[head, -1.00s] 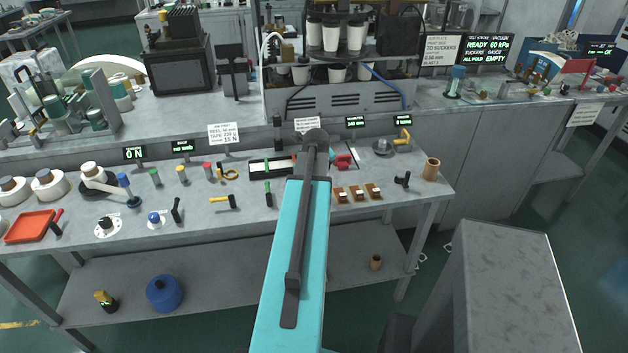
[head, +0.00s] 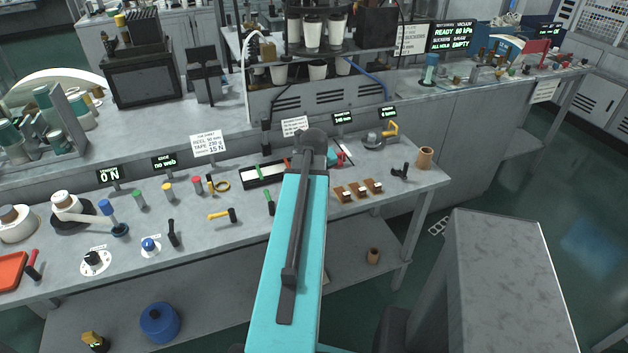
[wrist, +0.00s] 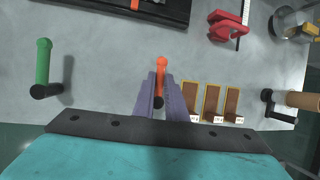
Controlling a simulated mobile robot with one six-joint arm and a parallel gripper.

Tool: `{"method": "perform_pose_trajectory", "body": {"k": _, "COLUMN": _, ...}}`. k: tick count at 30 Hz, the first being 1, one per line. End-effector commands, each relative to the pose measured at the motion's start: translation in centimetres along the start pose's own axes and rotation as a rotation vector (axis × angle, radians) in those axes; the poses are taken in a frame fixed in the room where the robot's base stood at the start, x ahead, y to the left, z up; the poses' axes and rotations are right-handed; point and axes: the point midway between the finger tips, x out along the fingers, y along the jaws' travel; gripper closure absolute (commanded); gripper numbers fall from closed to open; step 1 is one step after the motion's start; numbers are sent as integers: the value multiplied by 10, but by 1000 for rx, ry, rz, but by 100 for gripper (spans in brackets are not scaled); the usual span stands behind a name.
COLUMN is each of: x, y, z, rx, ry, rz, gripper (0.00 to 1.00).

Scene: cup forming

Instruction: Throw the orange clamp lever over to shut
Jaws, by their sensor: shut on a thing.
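The orange clamp lever (wrist: 160,63) shows in the wrist view at the centre, upright in the picture, with a dark part at its lower end. My gripper (wrist: 161,76) is shut on it, one purple-grey finger on each side. The orange top stands out beyond the fingertips. In the head view my teal arm hides the lever and my gripper, so I cannot see the clamp's position there.
A green-handled lever (wrist: 43,62) stands to the left in the wrist view. Small brown wooden blocks (wrist: 212,100) lie close on the right. A red clamp-like piece (wrist: 222,27) lies beyond. A yellow-handled tool (head: 222,214) lies left of my arm.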

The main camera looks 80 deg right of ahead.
Motion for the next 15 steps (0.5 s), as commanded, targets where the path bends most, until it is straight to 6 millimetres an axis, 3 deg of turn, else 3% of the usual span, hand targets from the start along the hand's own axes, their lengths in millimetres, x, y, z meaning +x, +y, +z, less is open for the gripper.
{"method": "perform_pose_trajectory", "body": {"k": 13, "x": -1, "y": 0, "z": 1, "rx": 6, "ry": -5, "rz": -3, "gripper": 100}}
{"method": "perform_pose_trajectory", "body": {"k": 14, "x": -1, "y": 1, "z": 1, "rx": 5, "ry": -5, "rz": -3, "gripper": 84}}
{"method": "perform_pose_trajectory", "body": {"k": 15, "x": -1, "y": 1, "z": 1, "rx": 5, "ry": -5, "rz": -3, "gripper": 77}}
